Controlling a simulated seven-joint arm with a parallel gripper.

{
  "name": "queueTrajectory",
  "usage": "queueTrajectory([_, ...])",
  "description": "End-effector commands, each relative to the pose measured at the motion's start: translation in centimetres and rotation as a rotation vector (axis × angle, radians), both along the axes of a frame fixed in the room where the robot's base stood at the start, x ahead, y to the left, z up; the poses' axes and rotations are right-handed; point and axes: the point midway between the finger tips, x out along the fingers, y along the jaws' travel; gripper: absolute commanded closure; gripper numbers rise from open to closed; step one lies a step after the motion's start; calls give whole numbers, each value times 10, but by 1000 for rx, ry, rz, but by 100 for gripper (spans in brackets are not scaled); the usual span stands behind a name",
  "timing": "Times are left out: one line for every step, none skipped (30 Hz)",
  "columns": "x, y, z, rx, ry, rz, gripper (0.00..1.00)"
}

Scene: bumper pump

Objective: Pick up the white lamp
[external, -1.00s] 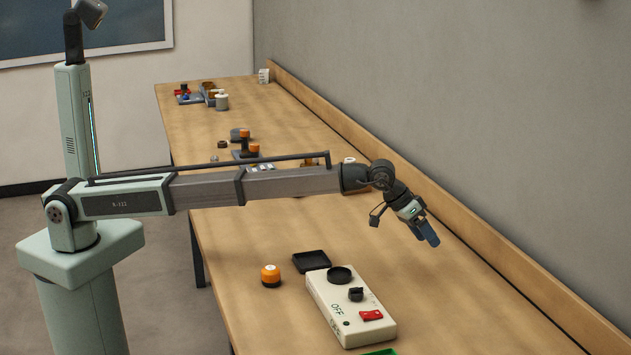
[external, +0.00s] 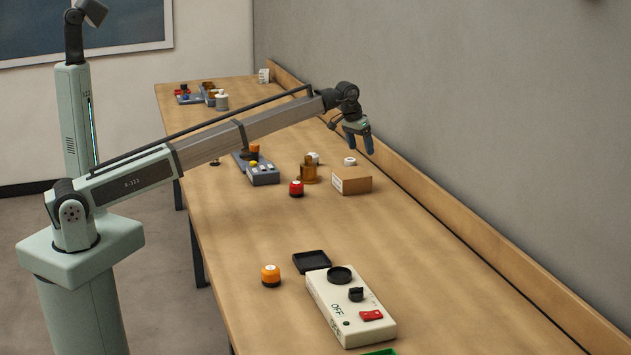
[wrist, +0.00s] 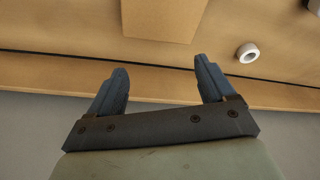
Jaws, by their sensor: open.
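A small round white piece (external: 350,161) with a darker centre shows at the back edge of the cardboard box in the external view. In the wrist view a white round piece (wrist: 248,53) sits on the table, right of my fingers and near the back ledge; it looks like the same one. Another whitish piece (external: 313,158) is partly hidden behind an amber piece. I cannot tell for sure which is the white lamp. My gripper (external: 359,143) is open and empty, pointing down above the table beyond the box; its spread fingers show in the wrist view (wrist: 161,68).
The cardboard box (external: 352,182) stands close by, also in the wrist view (wrist: 165,20). The amber piece (external: 309,172), a red-topped button (external: 296,188) and a blue-grey button panel (external: 262,172) lie left. A wooden ledge (external: 470,235) and wall bound the right.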

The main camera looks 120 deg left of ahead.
Motion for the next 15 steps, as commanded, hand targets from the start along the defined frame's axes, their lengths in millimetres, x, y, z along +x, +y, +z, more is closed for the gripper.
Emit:
queueTrajectory([-30,20,4,-10,14,26,17])
queueTrajectory([-45,29,6,-18,22,39,17])
queueTrajectory([-66,40,8,-28,32,55,17])
queueTrajectory([-83,48,9,-36,41,69,17])
queueTrajectory([-98,55,10,-44,47,82,17])
queueTrajectory([-119,64,12,-55,55,101,17])
queueTrajectory([-134,70,13,-62,60,116,17])
queueTrajectory([-148,74,13,-70,64,130,17])
queueTrajectory([-167,80,13,-81,69,151,17])
queueTrajectory([-179,83,13,-88,71,165,17])
queueTrajectory([-190,87,13,-95,72,180,17])
queueTrajectory([-204,90,13,-104,75,197,17])
queueTrajectory([-212,92,13,-110,76,209,17])
queueTrajectory([-220,94,12,-114,76,220,17])
queueTrajectory([-228,95,12,-120,77,232,17])
